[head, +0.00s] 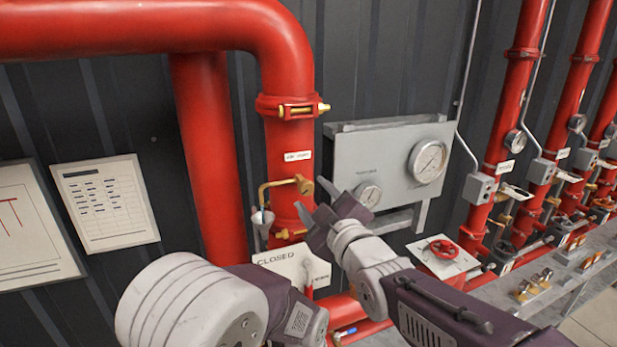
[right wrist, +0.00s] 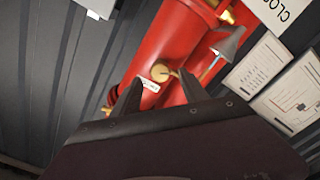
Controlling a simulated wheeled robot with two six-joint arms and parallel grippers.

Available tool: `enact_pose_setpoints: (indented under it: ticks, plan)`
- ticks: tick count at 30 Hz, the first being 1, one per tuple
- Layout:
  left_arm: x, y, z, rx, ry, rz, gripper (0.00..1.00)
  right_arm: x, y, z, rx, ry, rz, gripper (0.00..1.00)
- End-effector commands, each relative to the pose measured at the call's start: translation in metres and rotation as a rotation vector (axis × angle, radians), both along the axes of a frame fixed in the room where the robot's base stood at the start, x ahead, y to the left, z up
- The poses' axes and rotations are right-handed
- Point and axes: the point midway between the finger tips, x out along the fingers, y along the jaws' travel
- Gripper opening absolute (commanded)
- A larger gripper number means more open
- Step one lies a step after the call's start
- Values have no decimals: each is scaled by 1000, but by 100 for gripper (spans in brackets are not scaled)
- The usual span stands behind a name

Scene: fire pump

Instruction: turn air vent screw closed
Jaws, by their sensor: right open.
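The air vent screw is a brass fitting (head: 304,184) on the red vertical pipe (head: 287,139), just below a white label. A bent brass tube runs left and down from it. In the right wrist view, the round brass screw head (right wrist: 160,73) lies just beyond the fingertips, roughly between them. My right gripper (head: 312,200) is open, with its fingers pointing at the pipe close to the screw. I cannot tell whether it touches. The fingers also show in the right wrist view (right wrist: 160,92), apart and empty. My left gripper is not in view.
A grey funnel (head: 262,220) hangs under the brass tube. A CLOSED sign (head: 292,266) is below. A grey gauge panel (head: 390,150) stands right of the pipe. A red handwheel (head: 444,249) is lower right. Papers (head: 105,203) hang on the left wall.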

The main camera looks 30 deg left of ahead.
Motion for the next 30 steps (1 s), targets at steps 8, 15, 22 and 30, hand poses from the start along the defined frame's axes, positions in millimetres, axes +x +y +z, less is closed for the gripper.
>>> enact_pose_setpoints:
  ticks: [8,15,22,30]
  plan:
    - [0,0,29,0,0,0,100,25,29,3,-1,0,-1,52]
    - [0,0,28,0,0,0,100,27,31,0,1,0,-1,52]
    - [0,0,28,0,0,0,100,27,30,0,0,0,-1,2]
    - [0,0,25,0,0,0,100,27,30,-1,12,12,-1,0]
